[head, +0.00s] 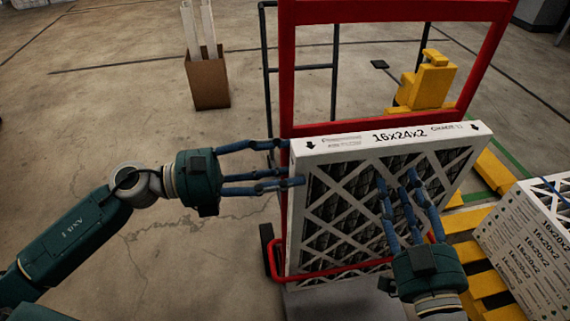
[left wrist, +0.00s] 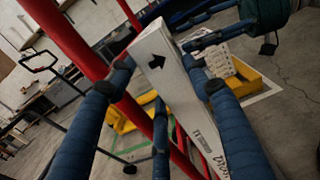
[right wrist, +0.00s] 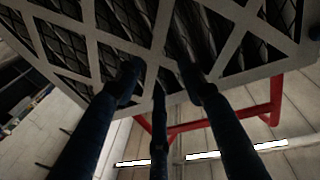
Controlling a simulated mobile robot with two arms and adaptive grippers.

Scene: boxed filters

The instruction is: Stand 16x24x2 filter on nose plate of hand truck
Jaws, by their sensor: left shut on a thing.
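The white 16x24x2 filter (head: 385,138), with a dark mesh behind a white lattice, stands nearly upright in front of the red hand truck (head: 287,70). Its lower edge is close to the grey nose plate (head: 345,302); I cannot tell whether it rests there. My left gripper (head: 294,164) is shut on the filter's left edge near the top corner; the left wrist view shows the white edge (left wrist: 160,70) between its fingers. My right gripper (head: 396,190) is open, its fingers spread at the lattice face, which also shows in the right wrist view (right wrist: 150,52). Contact there is unclear.
A stack of 16x20x2 filters (head: 520,240) sits on a yellow pallet (head: 470,222) at the right. A yellow object (head: 428,82) stands behind the truck. A brown box (head: 208,83) with white lengths is at the back left. The floor at left is clear.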

